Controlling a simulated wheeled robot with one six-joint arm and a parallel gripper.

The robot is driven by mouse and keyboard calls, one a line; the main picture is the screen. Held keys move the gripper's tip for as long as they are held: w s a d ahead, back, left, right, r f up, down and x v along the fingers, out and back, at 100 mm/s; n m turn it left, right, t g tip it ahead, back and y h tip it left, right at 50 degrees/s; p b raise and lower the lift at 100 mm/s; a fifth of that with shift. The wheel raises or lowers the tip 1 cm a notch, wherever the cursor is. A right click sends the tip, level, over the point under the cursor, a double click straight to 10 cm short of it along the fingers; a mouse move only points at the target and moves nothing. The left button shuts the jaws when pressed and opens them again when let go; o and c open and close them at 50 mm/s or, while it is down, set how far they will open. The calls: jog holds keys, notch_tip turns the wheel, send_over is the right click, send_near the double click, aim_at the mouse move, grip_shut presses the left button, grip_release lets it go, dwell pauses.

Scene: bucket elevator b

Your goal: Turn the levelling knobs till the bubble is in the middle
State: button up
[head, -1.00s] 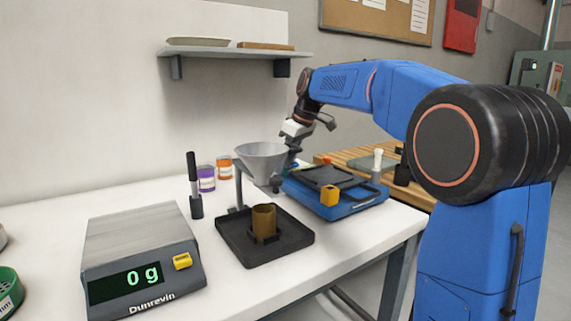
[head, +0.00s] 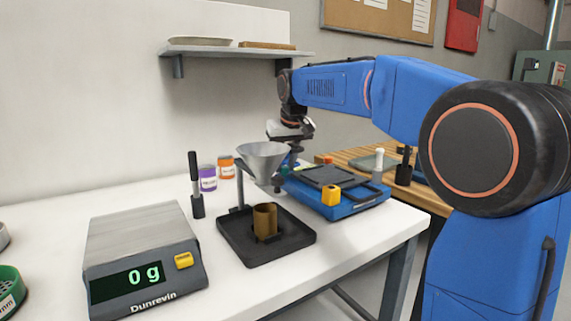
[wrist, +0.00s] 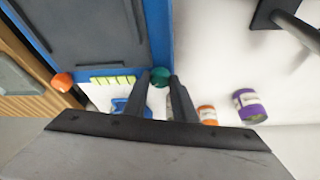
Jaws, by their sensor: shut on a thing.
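A blue machine (head: 345,207) with a black top plate stands at the bench's right end, with a yellow knob (head: 331,195) at its near corner. In the wrist view its blue edge (wrist: 157,30) has an orange knob (wrist: 62,82) and a teal knob (wrist: 158,76) at two corners. My gripper (wrist: 163,79) has its fingers close about the teal knob and is shut on it. In the head view my gripper (head: 293,160) points down behind the funnel, its fingertips partly hidden. I cannot make out the bubble.
A grey funnel (head: 262,157) on a stand over a black tray (head: 266,250) with a brown cup (head: 264,218) is close in front of my gripper. Purple (head: 207,180) and orange (head: 226,168) jars stand left. A scale (head: 145,260) reads 0 g.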

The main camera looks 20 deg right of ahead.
dwell(0.5)
jog(key=o, duration=1)
jog(key=shift+o, duration=0.2)
jog(key=v, duration=1.7)
jog(key=shift+r, duration=0.25)
jog(key=shift+a, duration=0.15)
